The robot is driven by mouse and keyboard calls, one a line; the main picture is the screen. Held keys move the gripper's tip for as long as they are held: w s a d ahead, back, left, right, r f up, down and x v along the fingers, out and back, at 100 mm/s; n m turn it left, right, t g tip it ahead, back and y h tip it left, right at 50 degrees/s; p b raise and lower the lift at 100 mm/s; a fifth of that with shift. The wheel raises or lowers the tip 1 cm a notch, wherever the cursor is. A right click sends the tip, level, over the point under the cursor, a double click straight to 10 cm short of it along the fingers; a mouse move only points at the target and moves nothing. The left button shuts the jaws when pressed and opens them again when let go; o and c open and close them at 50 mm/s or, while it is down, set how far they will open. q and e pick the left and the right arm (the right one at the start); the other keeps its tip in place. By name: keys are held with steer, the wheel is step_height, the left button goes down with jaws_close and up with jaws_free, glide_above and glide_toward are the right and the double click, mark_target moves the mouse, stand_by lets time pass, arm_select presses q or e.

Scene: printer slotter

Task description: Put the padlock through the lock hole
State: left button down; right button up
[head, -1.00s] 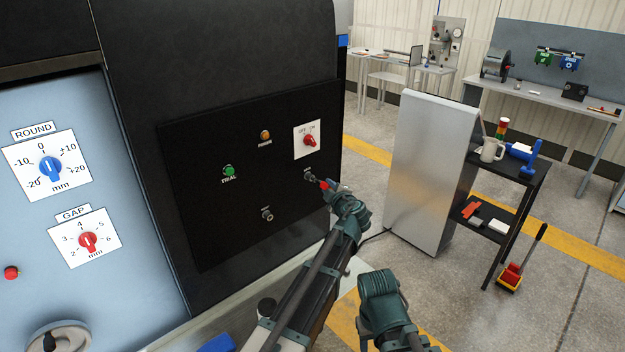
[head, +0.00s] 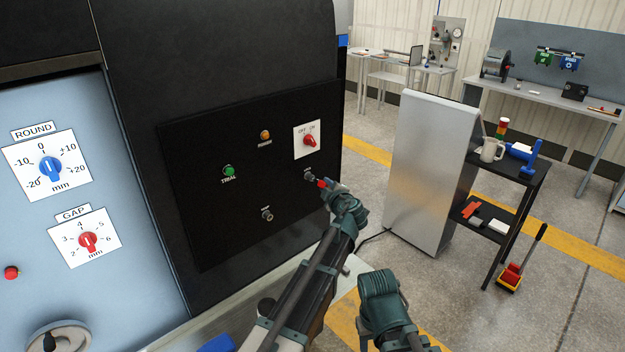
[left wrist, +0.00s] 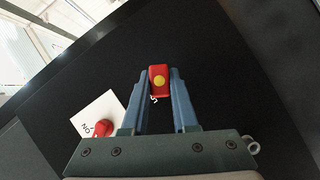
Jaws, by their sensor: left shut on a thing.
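The small red padlock (head: 321,184) is held at the black control panel (head: 222,241), close beside the upper grey metal lock fitting (head: 309,176). My left gripper (head: 328,187) is shut on the padlock. In the left wrist view the padlock (left wrist: 159,88), with a yellow round spot, sits between the blue-grey fingers of my left gripper (left wrist: 159,74). Its shackle and the lock hole are hidden there, and I cannot tell whether the shackle is in the hole. Part of my right arm shows at the bottom of the head view, but its fingers do not.
A red OFF/ON switch (head: 310,141) sits just above the lock fitting. An orange lamp (head: 265,135), a green button (head: 229,171) and another metal fitting (head: 267,214) are to the left. A shelf cart (head: 527,205) stands right; floor lies between.

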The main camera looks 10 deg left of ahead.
arm_select(q)
steer(key=shift+w+a, duration=0.1)
steer(key=c, duration=0.6)
jaws_free()
